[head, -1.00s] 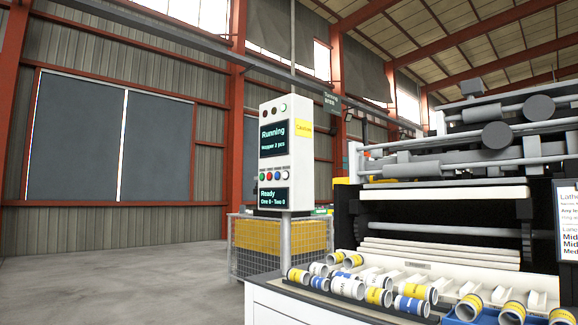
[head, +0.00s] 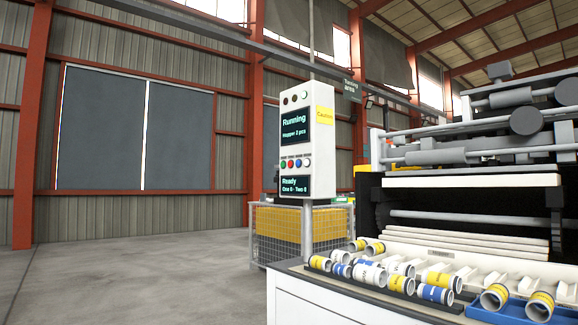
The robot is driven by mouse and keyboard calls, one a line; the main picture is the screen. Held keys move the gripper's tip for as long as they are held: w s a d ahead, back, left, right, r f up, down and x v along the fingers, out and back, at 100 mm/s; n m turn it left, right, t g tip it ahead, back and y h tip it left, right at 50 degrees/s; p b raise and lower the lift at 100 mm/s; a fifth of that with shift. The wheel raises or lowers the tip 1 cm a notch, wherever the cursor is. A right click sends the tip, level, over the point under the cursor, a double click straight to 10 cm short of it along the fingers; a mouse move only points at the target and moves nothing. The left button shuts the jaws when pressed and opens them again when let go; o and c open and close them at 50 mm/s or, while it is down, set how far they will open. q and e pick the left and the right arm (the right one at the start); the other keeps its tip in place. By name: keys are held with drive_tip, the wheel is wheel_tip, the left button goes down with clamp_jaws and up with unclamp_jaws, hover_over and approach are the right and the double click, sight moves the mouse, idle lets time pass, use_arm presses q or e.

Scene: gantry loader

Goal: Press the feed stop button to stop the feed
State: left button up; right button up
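A white control panel (head: 315,140) stands on a grey post (head: 306,228) near the middle of the head view. Its upper screen (head: 294,127) reads "Running" and "Hopper 2 pcs". Its lower screen (head: 295,187) reads "Ready" and "One 0 - Two 0". Between the screens is a row of buttons: a green button (head: 283,164), a red button (head: 291,164), a blue button (head: 299,163) and a white button (head: 306,162). Their labels are too small to read, so I cannot tell which is the feed stop button. Neither of my grippers is in view.
A white bench (head: 310,300) holding several yellow-, blue- and white-banded cylinders stands below and right of the panel. The loader machine (head: 460,190) fills the right side. A wire-mesh cage (head: 268,250) stands behind the post. The concrete floor (head: 130,275) at left is clear.

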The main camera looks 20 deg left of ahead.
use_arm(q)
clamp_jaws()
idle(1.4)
